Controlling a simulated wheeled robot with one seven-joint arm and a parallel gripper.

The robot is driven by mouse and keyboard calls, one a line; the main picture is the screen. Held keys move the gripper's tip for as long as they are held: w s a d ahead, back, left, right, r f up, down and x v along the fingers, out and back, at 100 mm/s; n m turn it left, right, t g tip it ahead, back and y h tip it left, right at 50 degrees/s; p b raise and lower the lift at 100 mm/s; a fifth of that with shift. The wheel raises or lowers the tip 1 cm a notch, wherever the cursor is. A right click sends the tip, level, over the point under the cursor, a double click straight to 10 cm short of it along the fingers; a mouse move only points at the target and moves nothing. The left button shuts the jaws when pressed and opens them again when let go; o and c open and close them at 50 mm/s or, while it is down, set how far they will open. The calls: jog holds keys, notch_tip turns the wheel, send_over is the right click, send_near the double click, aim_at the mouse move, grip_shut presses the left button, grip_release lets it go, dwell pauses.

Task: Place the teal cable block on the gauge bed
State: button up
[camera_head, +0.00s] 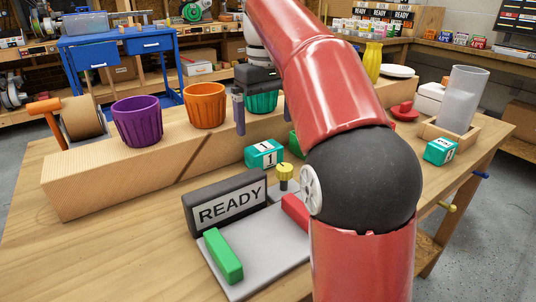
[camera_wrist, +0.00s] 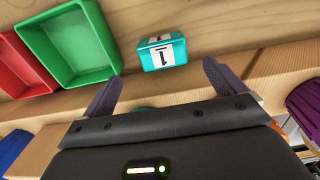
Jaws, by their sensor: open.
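A teal block (camera_head: 264,153) with a white label marked 1 sits on the table in front of the wooden step. It also shows in the wrist view (camera_wrist: 152,61), just beyond the fingertips. A second teal block (camera_head: 441,152) with a white label sits at the right of the table. The gauge bed (camera_head: 262,262) is a flat grey plate at the front, with a READY sign, a green bar, a red bar and a yellow knob near it. My gripper (camera_head: 263,122) is open and empty above the step; its spread fingers show in the wrist view (camera_wrist: 163,82). My arm hides part of the bed's right side.
Purple (camera_head: 137,121) and orange (camera_head: 205,105) pots stand on the wooden step (camera_head: 120,178); a teal pot (camera_head: 262,103) is behind my gripper. Green (camera_wrist: 72,45) and red (camera_wrist: 22,68) trays lie beside the block.

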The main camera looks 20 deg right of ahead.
aim_at(264, 146)
jog(key=shift+a+f, duration=0.15)
jog(key=shift+f, duration=1.35)
jog(key=shift+a+f, duration=0.1)
jog(key=shift+f, duration=1.35)
jog(key=c, duration=1.2)
jog(key=shift+o, duration=0.2)
jog(key=shift+r, duration=0.1)
notch_tip(264, 146, up, 10)
